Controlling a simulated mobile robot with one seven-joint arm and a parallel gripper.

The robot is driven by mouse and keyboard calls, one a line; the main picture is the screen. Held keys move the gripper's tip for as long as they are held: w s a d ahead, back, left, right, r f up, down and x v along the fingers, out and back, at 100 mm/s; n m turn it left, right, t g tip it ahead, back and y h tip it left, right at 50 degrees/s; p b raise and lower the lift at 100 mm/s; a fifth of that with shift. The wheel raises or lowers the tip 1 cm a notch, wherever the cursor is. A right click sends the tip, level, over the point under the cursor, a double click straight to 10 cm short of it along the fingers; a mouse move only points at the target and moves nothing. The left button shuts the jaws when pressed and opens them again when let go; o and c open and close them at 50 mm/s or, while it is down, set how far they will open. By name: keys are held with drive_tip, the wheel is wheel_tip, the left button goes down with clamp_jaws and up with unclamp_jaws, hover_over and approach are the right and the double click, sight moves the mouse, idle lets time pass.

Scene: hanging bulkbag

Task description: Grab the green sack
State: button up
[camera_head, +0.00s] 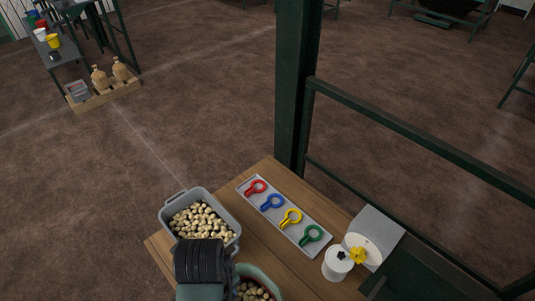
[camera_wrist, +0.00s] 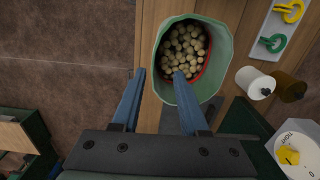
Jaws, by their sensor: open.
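The green sack (camera_wrist: 163,72) is pale green with an open mouth, a red inner edge and many small round tan pieces inside. It lies just ahead of my gripper (camera_wrist: 159,73) in the wrist view. The two blue fingers are apart with nothing gripped. The left finger shows outside the sack's left rim, and the right finger overlaps its opening. I cannot tell whether that finger is inside or above it. In the head view, the sack (camera_head: 266,272) is at the table's near edge, partly hidden by my dark arm.
The wooden table (camera_head: 235,194) holds a grey bin (camera_head: 175,203) of similar pieces. A tray (camera_head: 258,205) has red, blue, yellow and green ring-shaped clips. A dark green post (camera_head: 294,90) and rails rise beyond.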

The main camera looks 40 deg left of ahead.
drive_tip(key=f, duration=0.2)
drive_tip(key=f+b, duration=0.1)
drive_tip(key=f, duration=0.1)
drive_tip(key=f+b, duration=0.1)
drive_tip(key=f, duration=0.2)
drive_tip(key=shift+s+d, duration=0.15)
drive_tip(key=shift+s, duration=0.25)
drive_tip(key=shift+w+d+f+p, duration=0.1)
drive_tip(key=shift+f+p, duration=0.2)
drive_tip(key=shift+f, duration=1.25)
drive_tip(key=shift+w+d+f+p, duration=0.1)
drive_tip(key=shift+f+p, duration=0.2)
drive_tip(key=shift+f, duration=1.2)
clamp_jaws()
drive_tip(key=shift+s, duration=0.2)
